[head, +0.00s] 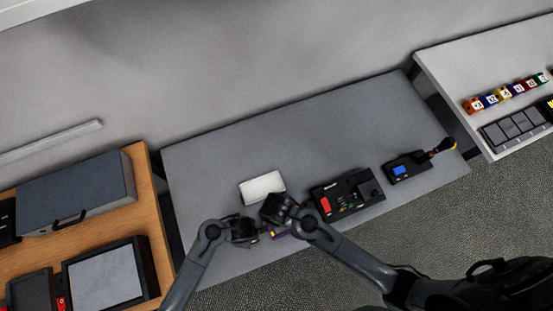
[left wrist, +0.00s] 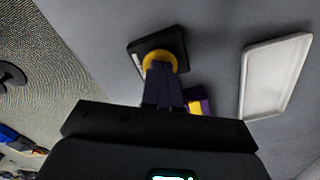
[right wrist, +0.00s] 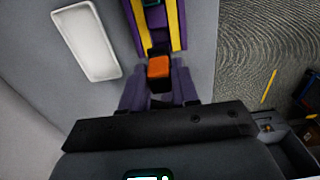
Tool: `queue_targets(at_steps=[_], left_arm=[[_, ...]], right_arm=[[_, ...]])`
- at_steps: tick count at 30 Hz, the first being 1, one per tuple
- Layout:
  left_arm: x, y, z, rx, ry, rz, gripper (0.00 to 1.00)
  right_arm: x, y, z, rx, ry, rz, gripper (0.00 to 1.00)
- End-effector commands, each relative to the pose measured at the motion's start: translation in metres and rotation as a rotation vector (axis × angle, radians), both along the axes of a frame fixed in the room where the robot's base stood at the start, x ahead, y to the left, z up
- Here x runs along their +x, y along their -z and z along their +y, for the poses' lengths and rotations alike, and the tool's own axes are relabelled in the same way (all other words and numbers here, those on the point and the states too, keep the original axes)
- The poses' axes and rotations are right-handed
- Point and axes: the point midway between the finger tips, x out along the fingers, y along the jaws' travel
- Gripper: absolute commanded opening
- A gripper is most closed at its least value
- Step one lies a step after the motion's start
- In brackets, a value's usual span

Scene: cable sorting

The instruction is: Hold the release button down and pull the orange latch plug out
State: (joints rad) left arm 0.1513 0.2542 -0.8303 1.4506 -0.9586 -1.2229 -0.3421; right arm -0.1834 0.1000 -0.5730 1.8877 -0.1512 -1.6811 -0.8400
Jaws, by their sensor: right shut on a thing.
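The orange latch plug (right wrist: 158,68) sits between the purple fingers of my right gripper (right wrist: 160,88), which is shut on it. Its far end meets a purple block with yellow stripes (right wrist: 173,25); I cannot tell how deep it sits. A corner of a purple and yellow part shows in the left wrist view (left wrist: 197,101). My left gripper (left wrist: 163,78) has its purple fingers together, over a round yellow button (left wrist: 176,56) on a black base (left wrist: 149,45). The fingertips overlap the button; its press depth is hidden. In the head view, both grippers are close together, my left (head: 246,236) beside my right (head: 272,226).
A white tray (head: 262,187) lies just behind the grippers on the grey table (head: 215,165). A black panel with a red switch (head: 345,196) and a black box with a blue part (head: 405,168) stand to the right. The table's back part is clear.

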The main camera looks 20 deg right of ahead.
Motion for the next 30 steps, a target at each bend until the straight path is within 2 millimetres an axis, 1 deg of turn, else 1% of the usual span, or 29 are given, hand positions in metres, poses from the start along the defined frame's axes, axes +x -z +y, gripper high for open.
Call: queue_targets(at_steps=[5, 30], left_arm=[[-0.001, -0.005, -0.001, -0.002, -0.001, 0.002, 0.00], [-0.001, -0.055, -0.003, -0.005, 0.000, 0.004, 0.00]], right_arm=[[0.000, 0.000, 0.000, 0.000, 0.000, 0.000, 0.00], [0.000, 0.000, 0.000, 0.000, 0.000, 0.000, 0.00]])
